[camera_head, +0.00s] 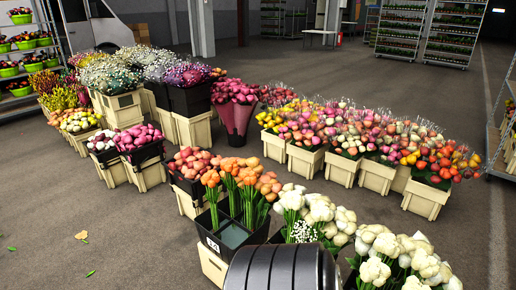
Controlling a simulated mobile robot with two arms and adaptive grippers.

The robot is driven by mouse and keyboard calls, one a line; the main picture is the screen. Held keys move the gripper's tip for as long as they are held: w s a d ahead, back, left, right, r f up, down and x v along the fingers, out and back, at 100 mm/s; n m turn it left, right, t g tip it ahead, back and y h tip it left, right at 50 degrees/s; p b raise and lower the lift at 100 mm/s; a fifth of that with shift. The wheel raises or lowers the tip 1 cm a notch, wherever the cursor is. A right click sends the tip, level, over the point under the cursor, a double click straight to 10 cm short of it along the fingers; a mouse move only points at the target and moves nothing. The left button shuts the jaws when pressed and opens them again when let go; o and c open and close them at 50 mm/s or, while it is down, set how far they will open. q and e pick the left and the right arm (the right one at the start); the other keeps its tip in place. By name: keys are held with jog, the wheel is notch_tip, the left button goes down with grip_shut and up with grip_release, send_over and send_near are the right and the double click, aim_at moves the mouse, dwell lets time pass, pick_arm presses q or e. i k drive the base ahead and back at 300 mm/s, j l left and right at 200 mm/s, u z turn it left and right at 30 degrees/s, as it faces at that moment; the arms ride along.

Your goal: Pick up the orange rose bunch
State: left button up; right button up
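Orange rose bunches (240,178) stand upright with green stems in a black crate (222,240) at the lower middle of the head view. The crate sits on a pale box (213,264), and part of its inside shows empty at the front. Several bunches stand close together, so I cannot tell single ones apart at the back. Neither of my grippers shows in this view.
White flowers (385,262) crowd the lower right. Pink and salmon flowers (192,160) stand just behind left. Mixed tulips in pale crates (425,199) line the right. Flower racks (402,30) stand at the back. Bare floor (90,215) lies at left.

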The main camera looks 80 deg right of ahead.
aim_at(211, 178)
jog(key=z, duration=2.1)
